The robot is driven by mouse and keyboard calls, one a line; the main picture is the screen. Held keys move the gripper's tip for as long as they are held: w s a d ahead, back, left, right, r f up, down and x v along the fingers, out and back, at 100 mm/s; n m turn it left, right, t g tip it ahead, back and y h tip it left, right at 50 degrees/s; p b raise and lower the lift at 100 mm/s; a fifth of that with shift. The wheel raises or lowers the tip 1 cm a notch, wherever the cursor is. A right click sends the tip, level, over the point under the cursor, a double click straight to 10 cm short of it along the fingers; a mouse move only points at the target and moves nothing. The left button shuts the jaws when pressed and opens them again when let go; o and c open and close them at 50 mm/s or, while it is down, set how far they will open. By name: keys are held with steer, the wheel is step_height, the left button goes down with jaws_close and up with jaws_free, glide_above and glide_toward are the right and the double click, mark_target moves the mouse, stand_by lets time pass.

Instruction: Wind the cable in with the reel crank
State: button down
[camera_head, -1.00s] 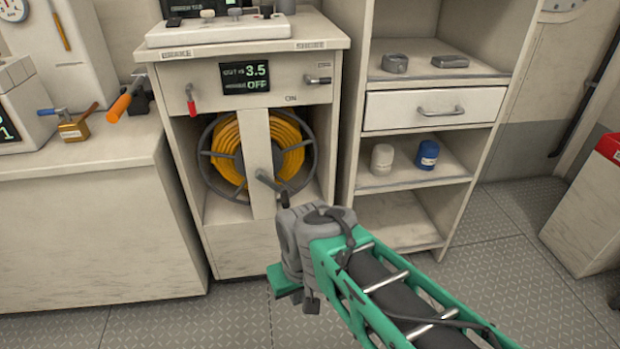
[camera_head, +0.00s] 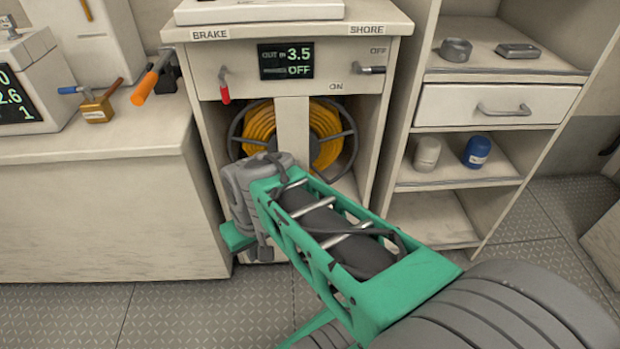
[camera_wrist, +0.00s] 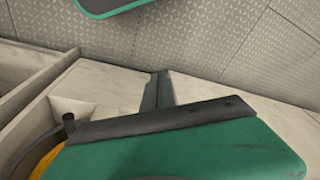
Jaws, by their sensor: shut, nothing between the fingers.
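The reel (camera_head: 348,140) with yellow cable (camera_head: 325,122) sits in the open bay of the cabinet, behind a pale upright post (camera_head: 291,120). In the wrist view a dark knobbed handle (camera_wrist: 68,122), likely the crank, stands at lower left beside a bit of yellow cable (camera_wrist: 46,158). My gripper (camera_wrist: 157,90) is shut and empty, to the right of that knob and apart from it in the picture.
Above the bay are a red-handled brake lever (camera_head: 224,88), hanging down, a display (camera_head: 286,60) reading 3.5 and OFF, and a shore switch (camera_head: 370,70) lying sideways. A shelf unit (camera_head: 480,185) stands close on the right, a counter (camera_head: 100,150) on the left.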

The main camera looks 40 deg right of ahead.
steer(key=w+d+r+m+t+y+p, duration=0.15)
steer(key=d+r+p, duration=0.25)
steer(key=d, duration=0.4)
steer(key=w+d+r+m+h+p, duration=0.1)
steer(key=w+d+r+m+p, duration=0.1)
steer(key=d+r+p, duration=0.45)
steer(key=s+d+f+m+t+p, duration=0.1)
steer(key=s+d+m+t+p, duration=0.3)
steer(key=d, duration=1.2)
steer(key=w+a+f+n+g+b, duration=0.1)
steer(key=w+a+f+b, duration=0.1)
steer(key=f, duration=0.3)
steer(key=w+a+f+n+g+b, duration=0.1)
steer(key=w+a+f+b, duration=0.1)
steer(key=f, duration=0.4)
steer(key=shift+w+f, duration=0.15)
steer(key=shift+w, duration=0.55)
